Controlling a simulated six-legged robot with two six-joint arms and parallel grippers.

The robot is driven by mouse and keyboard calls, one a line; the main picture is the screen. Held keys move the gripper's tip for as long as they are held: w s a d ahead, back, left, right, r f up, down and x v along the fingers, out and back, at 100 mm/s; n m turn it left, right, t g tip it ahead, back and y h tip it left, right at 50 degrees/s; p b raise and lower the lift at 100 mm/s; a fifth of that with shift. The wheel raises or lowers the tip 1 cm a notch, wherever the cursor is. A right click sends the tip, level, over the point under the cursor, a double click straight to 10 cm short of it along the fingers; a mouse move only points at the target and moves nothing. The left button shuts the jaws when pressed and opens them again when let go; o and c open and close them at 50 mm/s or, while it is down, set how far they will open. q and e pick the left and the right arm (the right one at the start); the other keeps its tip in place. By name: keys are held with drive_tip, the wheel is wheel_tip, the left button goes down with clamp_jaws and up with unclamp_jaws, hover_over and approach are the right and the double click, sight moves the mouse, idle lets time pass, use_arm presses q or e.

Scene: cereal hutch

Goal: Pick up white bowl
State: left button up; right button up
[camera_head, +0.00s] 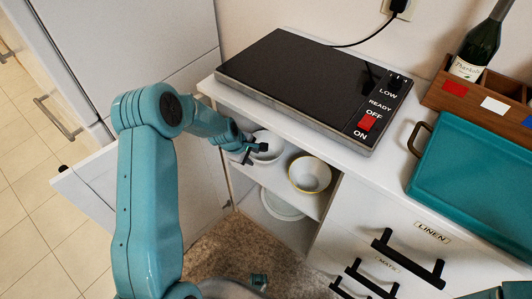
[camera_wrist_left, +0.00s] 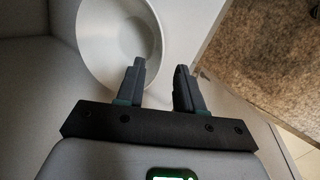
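The white bowl (camera_head: 268,147) sits on the upper shelf inside the open cabinet, at its left end. In the left wrist view the bowl (camera_wrist_left: 95,45) fills the top left, and its right rim lies near the fingers. My left gripper (camera_head: 247,152) is at the bowl's left side, partly covering it in the head view. In the left wrist view its fingers (camera_wrist_left: 160,82) are apart, one overlapping the bowl and one outside its rim, with nothing gripped between them. Whether they touch the bowl I cannot tell. My right gripper is not clearly seen.
A yellow-rimmed bowl (camera_head: 309,174) stands right of the white bowl on the same shelf. A pale dish (camera_head: 283,206) is on the shelf below. The counter with the black hotplate (camera_head: 300,80) overhangs the shelves. An open cabinet door (camera_head: 88,190) is at left.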

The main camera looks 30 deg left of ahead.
use_arm(q)
drive_tip(key=b+x, duration=0.1)
drive_tip(key=x, duration=0.4)
drive_tip(key=shift+w+f, duration=0.25)
drive_tip(key=shift+r, duration=0.1)
clamp_jaws()
